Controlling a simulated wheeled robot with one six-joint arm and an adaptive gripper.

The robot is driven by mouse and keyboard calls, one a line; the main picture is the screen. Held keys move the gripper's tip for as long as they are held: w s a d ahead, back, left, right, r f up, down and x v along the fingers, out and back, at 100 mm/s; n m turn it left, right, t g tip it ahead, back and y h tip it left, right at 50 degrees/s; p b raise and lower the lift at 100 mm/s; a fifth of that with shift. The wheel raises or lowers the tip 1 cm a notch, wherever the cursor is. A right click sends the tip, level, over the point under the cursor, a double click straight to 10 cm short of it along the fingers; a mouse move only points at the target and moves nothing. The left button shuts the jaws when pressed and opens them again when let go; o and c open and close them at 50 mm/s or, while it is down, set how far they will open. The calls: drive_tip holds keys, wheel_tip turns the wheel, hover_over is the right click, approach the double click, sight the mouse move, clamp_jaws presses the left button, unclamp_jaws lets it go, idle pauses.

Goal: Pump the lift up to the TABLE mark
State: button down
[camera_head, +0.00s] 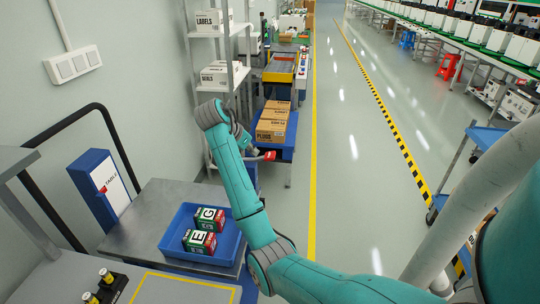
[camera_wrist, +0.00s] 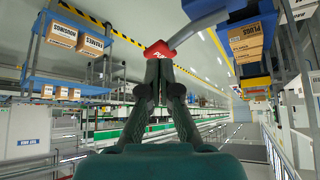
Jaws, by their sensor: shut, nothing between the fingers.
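The lift's grey top (camera_head: 140,235) carries a blue tray (camera_head: 172,244) with two boxes lettered E (camera_head: 199,242) and G (camera_head: 209,219). Behind it stands a blue board (camera_head: 90,190) with a white scale face; small lettering and a red pointer (camera_head: 103,189) show on it, too small to read surely. My gripper (camera_head: 254,153) is out beyond the tray, beside a red lever end (camera_head: 269,155). In the wrist view my gripper (camera_wrist: 160,62) is shut and empty, its tips at the red lever end (camera_wrist: 158,50) on a grey bar. Whether they touch it, I cannot tell.
A grey shelf with cartons (camera_head: 222,75) and a blue cart with brown boxes (camera_head: 273,125) stand beyond my gripper. A black rail (camera_head: 75,122) curves beside the scale board. A blue trolley (camera_head: 483,137) stands at right. The aisle floor (camera_head: 355,150) between is clear.

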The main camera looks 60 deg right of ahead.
sight(265, 160)
drive_tip(key=shift+s+d+r, duration=0.2)
drive_tip(key=shift+d+r, duration=0.8)
drive_tip(key=shift+r, duration=0.05)
drive_tip(key=shift+f, duration=0.1)
drive_tip(key=shift+x, duration=3.5)
drive_tip(key=shift+f, duration=2.2)
